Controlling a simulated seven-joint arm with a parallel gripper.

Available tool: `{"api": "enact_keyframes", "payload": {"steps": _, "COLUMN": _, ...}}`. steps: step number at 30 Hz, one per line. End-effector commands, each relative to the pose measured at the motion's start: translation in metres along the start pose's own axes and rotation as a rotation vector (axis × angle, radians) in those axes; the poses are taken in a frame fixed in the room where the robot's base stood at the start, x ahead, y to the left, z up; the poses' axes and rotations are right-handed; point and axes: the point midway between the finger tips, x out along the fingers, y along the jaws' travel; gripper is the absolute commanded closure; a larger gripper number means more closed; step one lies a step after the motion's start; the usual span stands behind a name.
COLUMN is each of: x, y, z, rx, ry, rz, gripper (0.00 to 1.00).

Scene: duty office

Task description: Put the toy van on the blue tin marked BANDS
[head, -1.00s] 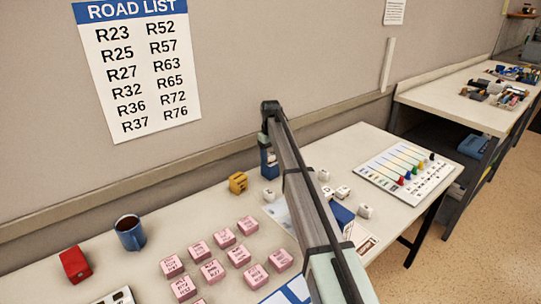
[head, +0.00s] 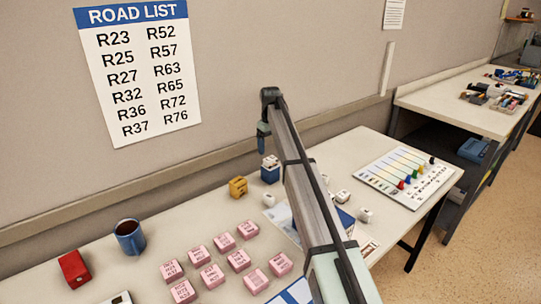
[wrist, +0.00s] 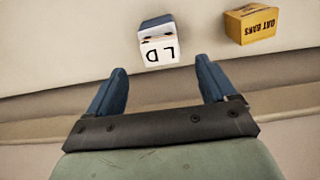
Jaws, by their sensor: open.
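My gripper (head: 263,142) is open and empty, above the back of the table. The wrist view shows its two blue fingers (wrist: 160,90) spread apart. Below it, a white lettered block (head: 270,161) sits on a small blue box-like thing (head: 270,175). No BANDS marking can be read, so I cannot tell whether this is the tin. A red block-like thing (head: 74,268) stands at the far left. I cannot make out a toy van for certain.
A yellow OAT BARS box (head: 238,187) stands close to the blue thing, also in the wrist view (wrist: 251,24). A blue mug (head: 130,238), several pink blocks (head: 223,241) and white cubes (head: 365,215) stand around. My arm hides part of another blue thing (head: 345,218).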

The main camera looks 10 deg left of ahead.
Motion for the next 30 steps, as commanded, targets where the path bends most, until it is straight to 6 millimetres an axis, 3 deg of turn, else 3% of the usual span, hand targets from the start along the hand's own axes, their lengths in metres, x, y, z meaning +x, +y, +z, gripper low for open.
{"api": "enact_keyframes", "payload": {"steps": 3, "x": -0.022, "y": 0.0, "z": -0.001, "rx": 0.0, "ry": 0.001, "rz": 0.0, "gripper": 0.15}}
{"api": "enact_keyframes", "payload": {"steps": 10, "x": -0.047, "y": 0.0, "z": 0.0, "rx": 0.0, "ry": 0.0, "rz": 0.0, "gripper": 0.15}}
{"api": "enact_keyframes", "payload": {"steps": 30, "x": -0.054, "y": 0.0, "z": 0.0, "rx": 0.0, "ry": -0.001, "rz": 0.0, "gripper": 0.15}}
